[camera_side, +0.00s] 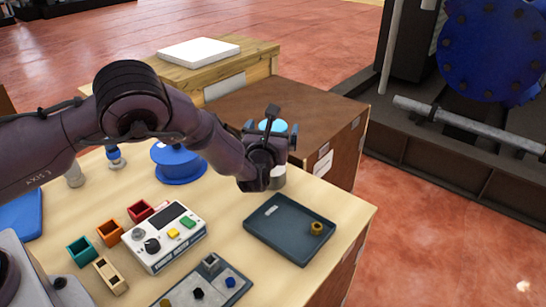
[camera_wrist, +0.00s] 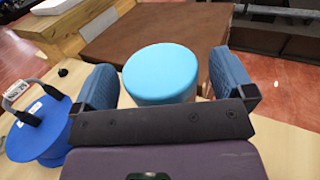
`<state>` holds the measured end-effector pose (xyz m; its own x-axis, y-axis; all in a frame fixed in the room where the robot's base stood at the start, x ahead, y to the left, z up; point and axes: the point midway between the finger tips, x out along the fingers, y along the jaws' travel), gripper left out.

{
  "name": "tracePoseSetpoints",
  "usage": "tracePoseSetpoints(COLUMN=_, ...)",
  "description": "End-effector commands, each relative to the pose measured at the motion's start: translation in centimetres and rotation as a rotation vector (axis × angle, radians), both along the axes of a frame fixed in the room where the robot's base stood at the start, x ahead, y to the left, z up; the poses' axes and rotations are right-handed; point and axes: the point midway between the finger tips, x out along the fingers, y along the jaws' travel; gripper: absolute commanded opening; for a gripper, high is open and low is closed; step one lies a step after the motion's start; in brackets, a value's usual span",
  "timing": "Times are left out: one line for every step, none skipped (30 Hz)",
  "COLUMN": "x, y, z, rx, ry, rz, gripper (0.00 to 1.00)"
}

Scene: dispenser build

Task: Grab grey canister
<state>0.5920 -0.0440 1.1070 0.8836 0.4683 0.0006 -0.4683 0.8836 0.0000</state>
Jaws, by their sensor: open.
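The canister shows a light blue round top (camera_wrist: 160,72) in the wrist view. In the side view its grey body (camera_side: 279,180) is partly visible below my gripper (camera_side: 271,137), and some of the blue top shows above. It stands upright on the light wooden table. In the wrist view, the fingers of my gripper (camera_wrist: 165,85) are spread, one on each side of the blue top. A gap shows beside the left finger; contact on the right cannot be told. The body is mostly hidden behind the gripper.
A dark tray (camera_side: 265,233) with a brass ring (camera_side: 317,228) lies in front of the canister. A blue spool (camera_side: 178,165) stands to the left. A control box (camera_side: 165,237) and small coloured bins (camera_side: 109,233) are at the front left. A brown crate (camera_side: 300,105) stands behind.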

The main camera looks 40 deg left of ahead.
Motion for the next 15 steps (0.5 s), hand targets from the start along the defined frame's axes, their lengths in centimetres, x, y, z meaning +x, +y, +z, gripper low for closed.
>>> tracePoseSetpoints(x=0.43, y=0.27, z=-0.06, rx=0.0, ry=0.0, rz=0.001, gripper=1.0)
tracePoseSetpoints(x=0.62, y=0.35, z=-0.04, rx=-0.001, ry=0.0, rz=0.001, gripper=1.0)
tracePoseSetpoints(x=0.77, y=0.44, z=-0.04, rx=-0.001, ry=0.0, rz=0.001, gripper=1.0)
tracePoseSetpoints(x=0.83, y=0.48, z=-0.04, rx=-0.001, ry=0.0, rz=0.001, gripper=1.0)
tracePoseSetpoints(x=0.86, y=0.49, z=-0.04, rx=0.0, ry=0.001, rz=0.0, gripper=1.0)
tracePoseSetpoints(x=0.86, y=0.48, z=-0.04, rx=0.0, ry=0.001, rz=0.0, gripper=1.0)
tracePoseSetpoints(x=0.85, y=0.46, z=-0.03, rx=0.0, ry=0.001, rz=0.0, gripper=1.0)
tracePoseSetpoints(x=0.84, y=0.46, z=-0.03, rx=0.0, ry=0.001, rz=0.0, gripper=1.0)
tracePoseSetpoints(x=0.83, y=0.45, z=-0.03, rx=0.0, ry=0.001, rz=0.0, gripper=1.0)
tracePoseSetpoints(x=0.83, y=0.45, z=-0.03, rx=0.0, ry=0.001, rz=0.0, gripper=1.0)
tracePoseSetpoints(x=0.83, y=0.44, z=-0.02, rx=0.0, ry=0.001, rz=0.0, gripper=0.93)
tracePoseSetpoints(x=0.83, y=0.44, z=-0.02, rx=0.0, ry=0.001, rz=0.0, gripper=0.84)
tracePoseSetpoints(x=0.83, y=0.44, z=-0.02, rx=0.0, ry=0.0, rz=0.0, gripper=0.77)
tracePoseSetpoints(x=0.82, y=0.44, z=-0.02, rx=0.0, ry=0.0, rz=0.0, gripper=0.7)
tracePoseSetpoints(x=0.83, y=0.43, z=-0.02, rx=0.0, ry=0.0, rz=0.0, gripper=0.61)
